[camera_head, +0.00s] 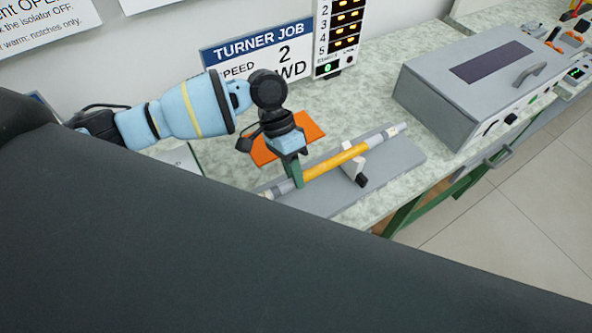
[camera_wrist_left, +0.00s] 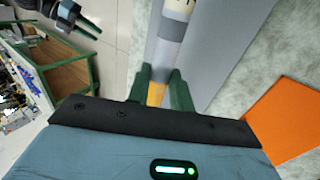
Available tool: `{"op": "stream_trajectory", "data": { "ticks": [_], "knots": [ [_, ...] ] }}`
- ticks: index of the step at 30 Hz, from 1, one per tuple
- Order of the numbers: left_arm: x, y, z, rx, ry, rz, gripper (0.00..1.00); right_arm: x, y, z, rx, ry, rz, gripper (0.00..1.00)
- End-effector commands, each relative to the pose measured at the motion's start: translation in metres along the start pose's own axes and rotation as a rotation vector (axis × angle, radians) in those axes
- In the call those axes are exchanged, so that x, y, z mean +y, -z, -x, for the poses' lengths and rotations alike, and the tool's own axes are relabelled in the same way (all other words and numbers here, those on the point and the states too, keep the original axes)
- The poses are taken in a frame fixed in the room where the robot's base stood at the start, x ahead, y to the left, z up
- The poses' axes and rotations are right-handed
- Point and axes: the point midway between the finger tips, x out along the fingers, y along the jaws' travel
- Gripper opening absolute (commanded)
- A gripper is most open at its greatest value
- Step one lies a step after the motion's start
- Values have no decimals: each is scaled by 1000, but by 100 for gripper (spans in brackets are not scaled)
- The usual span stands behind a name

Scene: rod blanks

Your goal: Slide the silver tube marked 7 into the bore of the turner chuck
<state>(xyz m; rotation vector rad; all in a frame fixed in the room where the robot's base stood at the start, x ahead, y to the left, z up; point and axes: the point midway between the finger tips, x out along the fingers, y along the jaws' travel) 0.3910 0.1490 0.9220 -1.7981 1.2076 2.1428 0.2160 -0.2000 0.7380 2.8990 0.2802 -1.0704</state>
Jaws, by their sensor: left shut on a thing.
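A long rod (camera_head: 335,161) with an orange middle, silver-grey ends and pale bands lies along a grey board. My left gripper (camera_head: 298,178) is shut across it near its lower-left end, at the border of the orange and grey parts. In the left wrist view, the green fingers (camera_wrist_left: 158,90) sit on either side of the rod (camera_wrist_left: 170,50). A white band with dark marks is cut by the top edge, and I cannot read a 7. My right gripper (camera_wrist_left: 78,20) shows far off at upper left, its fingers apart and empty. No chuck bore can be made out.
An orange plate (camera_head: 312,130) lies behind. A grey lidded machine (camera_head: 440,100) stands to the right. Signs and a lamp panel (camera_head: 340,35) stand behind. My dark body hides the lower left.

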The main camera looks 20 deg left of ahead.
Motion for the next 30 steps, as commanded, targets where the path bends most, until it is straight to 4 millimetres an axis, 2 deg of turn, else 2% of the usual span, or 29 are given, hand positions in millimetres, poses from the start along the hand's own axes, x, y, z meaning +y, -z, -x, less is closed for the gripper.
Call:
{"op": "stream_trajectory", "data": {
  "ticks": [28, 29, 30],
  "knots": [
    [0, -21, 1, 0, 1, 0, 0, 4, 5, 1, 10, -1, 16, 36],
    [0, -21, 1, 0, 1, 0, 23, 4, 5, 1, 11, -1, 15, 36],
    [0, -20, 0, 0, 0, 0, 28, 3, 5, 1, 10, -1, 14, 36]
  ]
}}
